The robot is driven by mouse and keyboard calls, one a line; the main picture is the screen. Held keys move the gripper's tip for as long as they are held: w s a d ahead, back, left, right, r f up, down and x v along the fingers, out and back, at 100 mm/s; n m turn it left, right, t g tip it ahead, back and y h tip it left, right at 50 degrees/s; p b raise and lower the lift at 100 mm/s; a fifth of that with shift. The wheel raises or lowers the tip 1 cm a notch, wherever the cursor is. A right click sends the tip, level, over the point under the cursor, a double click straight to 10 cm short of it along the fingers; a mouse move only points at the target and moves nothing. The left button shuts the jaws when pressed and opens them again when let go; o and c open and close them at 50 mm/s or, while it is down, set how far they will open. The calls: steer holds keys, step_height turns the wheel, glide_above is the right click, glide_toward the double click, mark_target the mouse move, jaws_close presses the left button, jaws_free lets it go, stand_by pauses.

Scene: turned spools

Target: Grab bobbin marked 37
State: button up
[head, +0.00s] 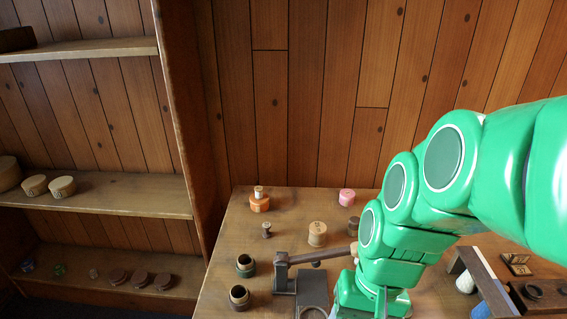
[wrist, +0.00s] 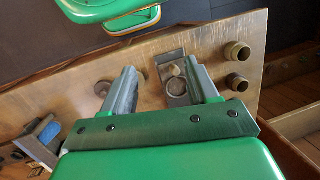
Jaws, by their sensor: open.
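A tan wooden bobbin (head: 317,233) with a dark mark on its top stands near the middle of the table in the head view; the mark is too small to read. A small dark bobbin (head: 266,230), an orange one with a pale top (head: 259,200) and a pink one (head: 347,197) stand around it. I cannot tell which is marked 37. My gripper (wrist: 160,70) is open in the wrist view, with a grey-plated wooden device (wrist: 177,88) below and between its fingers. Nothing is held. In the head view my arm hides part of the table and the fingers.
Two hollow dark cups (head: 245,265) (head: 239,297) stand at the table's left; they also show in the wrist view (wrist: 237,51). A lever device (head: 300,277) is beside my arm. A wooden rack with blue and white cylinders (head: 465,282) is at right. Shelves (head: 110,196) hold more pieces.

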steer(key=w+a+m+y, duration=0.4)
steer(key=w+a+y, duration=0.1)
steer(key=w+a, duration=0.55)
steer(key=m+t+y, duration=0.6)
steer(key=m+t, duration=0.1)
steer(key=m, duration=1.1)
glide_above(268, 225)
steer(key=d, duration=0.2)
step_height(268, 225, down, 11)
steer(key=shift+s+f, duration=0.25)
steer(key=shift+f, duration=0.8)
steer(key=shift+s+f, duration=0.2)
steer(key=shift+f, duration=0.8)
steer(key=f, duration=0.1)
steer(key=a+f, duration=0.1)
steer(key=f, duration=0.1)
steer(key=shift+w+a+n, duration=0.15)
steer(key=shift+w+n, duration=0.1)
steer(key=shift+n, duration=0.05)
steer(key=shift+w+a+f, duration=0.2)
steer(key=shift+w+a, duration=0.05)
steer(key=shift+a, duration=0.35)
steer(key=c, duration=1.1)
